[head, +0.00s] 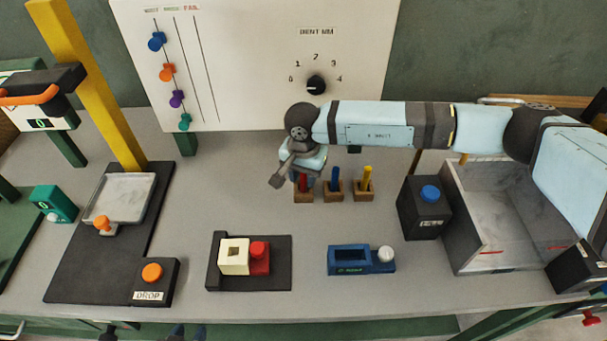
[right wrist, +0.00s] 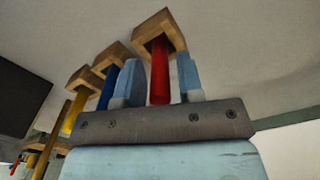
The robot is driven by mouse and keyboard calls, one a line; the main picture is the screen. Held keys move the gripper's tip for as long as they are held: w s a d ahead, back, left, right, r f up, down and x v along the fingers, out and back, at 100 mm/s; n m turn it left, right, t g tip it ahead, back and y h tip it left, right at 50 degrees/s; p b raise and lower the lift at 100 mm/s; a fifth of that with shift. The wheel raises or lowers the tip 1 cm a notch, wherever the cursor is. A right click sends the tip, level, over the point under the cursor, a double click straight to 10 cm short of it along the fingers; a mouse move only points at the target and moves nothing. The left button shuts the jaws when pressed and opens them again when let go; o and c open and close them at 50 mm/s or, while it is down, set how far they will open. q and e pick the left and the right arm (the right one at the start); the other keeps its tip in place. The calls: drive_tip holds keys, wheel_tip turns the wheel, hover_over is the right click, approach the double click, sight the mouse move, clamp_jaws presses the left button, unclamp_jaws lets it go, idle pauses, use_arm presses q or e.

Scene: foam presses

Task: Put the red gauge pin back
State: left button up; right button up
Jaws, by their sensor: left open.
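The red gauge pin (right wrist: 159,78) stands with its far end at a wooden block (right wrist: 160,32) in the right wrist view. My right gripper (right wrist: 158,88) has one finger on each side of it, with narrow gaps showing, so it looks open around the pin. In the head view my right gripper (head: 306,177) is over the leftmost wooden block (head: 303,195) and hides most of the pin. A blue pin (head: 335,178) and a yellow pin (head: 367,177) stand in the blocks to the right. My left gripper (head: 188,331) shows only its fingertips at the bottom edge, apart and empty.
A black box with a blue button (head: 430,194) and a grey open bin (head: 490,262) stand right of the pins. In front are a blue device (head: 350,260) and a dark fixture (head: 278,276) with cream and red blocks. A white board (head: 250,60) stands behind.

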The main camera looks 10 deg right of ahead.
drive_tip(key=shift+o, duration=0.4)
drive_tip(key=shift+r, duration=0.15)
drive_tip(key=shift+r+p, duration=0.25)
drive_tip(key=shift+p, duration=0.15)
wheel_tip(320, 180, up, 11)
drive_tip(key=shift+f+b, duration=0.2)
drive_tip(key=shift+b, duration=0.8)
drive_tip(key=shift+r, duration=0.55)
